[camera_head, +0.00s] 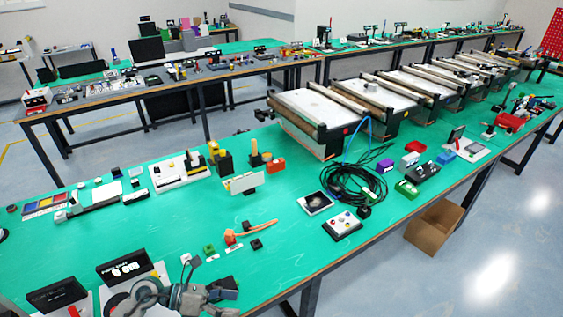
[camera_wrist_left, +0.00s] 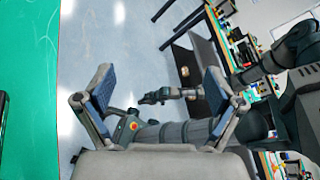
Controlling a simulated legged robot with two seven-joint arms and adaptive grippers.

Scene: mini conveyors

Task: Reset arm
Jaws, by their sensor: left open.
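My left gripper (camera_head: 232,298) is at the bottom edge of the head view, over the near edge of the green table (camera_head: 150,240). In the left wrist view the left gripper (camera_wrist_left: 158,88) has its two fingers spread wide with blue-grey pads, and nothing lies between them. My right gripper is not in the head view.
Black signs (camera_head: 128,268) stand beside the left gripper. An orange-handled tool (camera_head: 252,230), a button box (camera_head: 342,225) and a coiled black cable (camera_head: 352,188) lie farther along. Mini conveyors (camera_head: 318,110) line the back. An open cardboard box (camera_head: 434,226) sits on the floor.

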